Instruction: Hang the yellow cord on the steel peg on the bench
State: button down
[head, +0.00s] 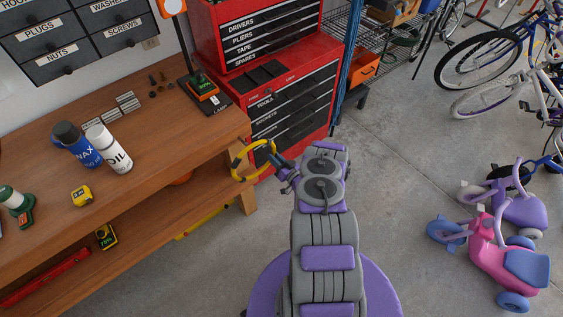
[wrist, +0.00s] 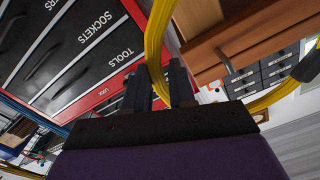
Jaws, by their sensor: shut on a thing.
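The yellow cord (head: 236,163) is a loop beside the right front corner of the wooden bench (head: 215,130). My gripper (head: 277,158) is shut on the loop's right side. In the wrist view, the cord (wrist: 155,45) runs between the fingers of my gripper (wrist: 160,90), and another stretch with a dark piece shows at the right. A short grey stub on the bench wood, which looks like the steel peg (wrist: 226,62), shows within the loop's outline in that view. I cannot tell whether the cord is around it. I cannot make out the peg in the head view.
A red tool chest (head: 285,95) stands close behind my gripper. A blue can (head: 77,145), a white oil bottle (head: 108,150) and a lamp (head: 197,85) stand on the bench. Tricycles (head: 505,250) and bicycles are at the right, with clear floor between.

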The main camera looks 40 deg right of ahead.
jog(key=shift+w+a+b, duration=0.5)
jog(key=shift+w, duration=0.2)
jog(key=shift+w+d, duration=0.15)
jog(key=shift+w, duration=0.15)
jog(key=shift+w+d+f+b, duration=0.2)
jog(key=shift+w+d+b, duration=0.25)
jog(key=shift+d+b, duration=0.1)
jog(key=shift+w+d+f+b, duration=0.15)
jog(key=shift+w+d+b, duration=0.3)
jog(key=shift+d, duration=0.05)
jog(key=shift+w+d+f, duration=0.1)
jog(key=shift+w, duration=0.15)
jog(key=shift+w+a+f+b, duration=0.3)
jog(key=shift+w+f+b, duration=0.15)
jog(key=shift+w+b, duration=0.35)
jog(key=shift+w+a+f+b, duration=0.35)
jog(key=shift+w+f+b, duration=0.05)
jog(key=shift+w+b, duration=0.4)
jog(key=shift+w+a+f+b, duration=0.3)
jog(key=shift+w+f+b, duration=0.15)
jog(key=shift+w+b, duration=0.35)
